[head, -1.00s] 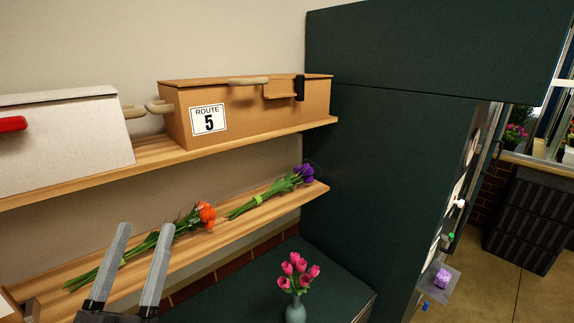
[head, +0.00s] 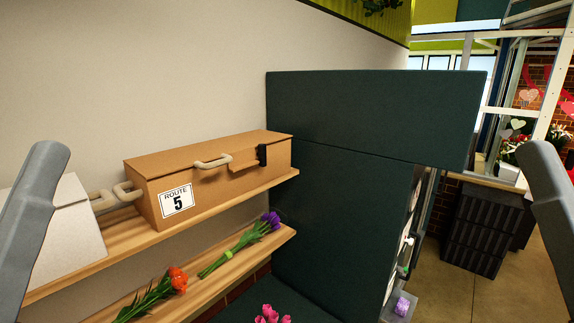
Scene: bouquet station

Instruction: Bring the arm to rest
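Neither gripper shows in the head view. Grey links of my two arms stand at the left and right edges of the picture, one on each side, and their lower parts run out of frame. Whether my grippers are open or hold anything is hidden.
A brown Route 5 box (head: 225,178) and a white box (head: 52,240) stand on the upper shelf. Orange flowers (head: 160,292) and purple flowers (head: 250,240) lie on the lower shelf. Pink tulips (head: 268,315) show at the bottom edge. A dark green cabinet (head: 345,215) stands right of the shelves.

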